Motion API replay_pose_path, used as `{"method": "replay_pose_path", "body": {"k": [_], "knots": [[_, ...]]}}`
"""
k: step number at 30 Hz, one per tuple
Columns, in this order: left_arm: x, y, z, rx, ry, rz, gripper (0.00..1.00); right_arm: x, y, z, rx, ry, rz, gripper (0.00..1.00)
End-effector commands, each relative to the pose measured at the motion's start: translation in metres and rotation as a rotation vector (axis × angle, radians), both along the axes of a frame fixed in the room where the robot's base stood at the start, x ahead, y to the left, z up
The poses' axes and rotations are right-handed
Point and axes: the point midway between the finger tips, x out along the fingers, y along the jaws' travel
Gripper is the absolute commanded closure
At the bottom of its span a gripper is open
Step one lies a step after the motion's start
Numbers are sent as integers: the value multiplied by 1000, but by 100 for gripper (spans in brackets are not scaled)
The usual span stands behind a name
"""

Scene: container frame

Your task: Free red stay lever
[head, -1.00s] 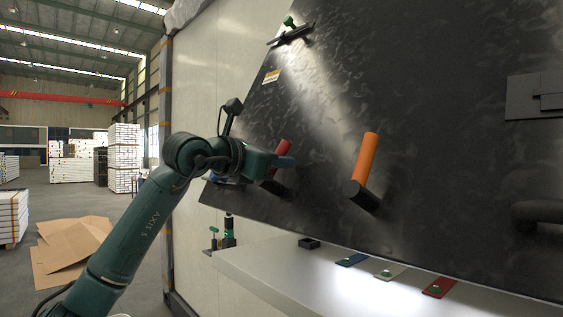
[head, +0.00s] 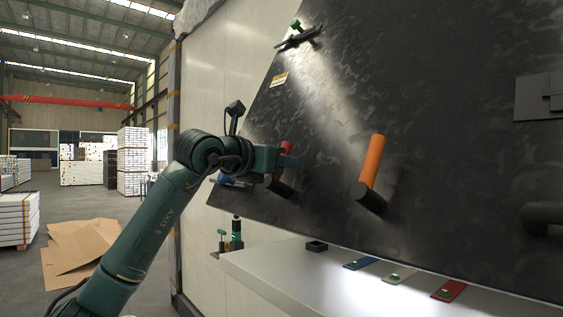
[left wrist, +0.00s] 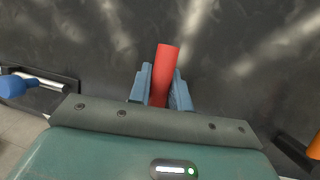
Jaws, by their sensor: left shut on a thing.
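The red stay lever (head: 286,147) is a red cylindrical handle on a dark hub, low on the left part of the tilted dark panel. The lever's lower end is hidden by the gripper body. My right gripper is not in view.
An orange lever (head: 372,160) on a dark hub is to the right on the dark panel (head: 440,120). A blue-tipped handle (left wrist: 14,86) is at the left. Below is a white shelf (head: 300,278) with blue, pale and red tags. A green-knobbed latch (head: 297,36) is higher up.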

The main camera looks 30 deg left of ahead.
Motion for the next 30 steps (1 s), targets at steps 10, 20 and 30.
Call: {"method": "replay_pose_path", "body": {"k": [10,20,30], "knots": [[0,1,-1,-1,3,1,59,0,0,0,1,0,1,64],[-11,4,-1,1,0,2,59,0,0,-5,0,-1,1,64],[-81,22,3,2,-2,5,59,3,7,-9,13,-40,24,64]]}}
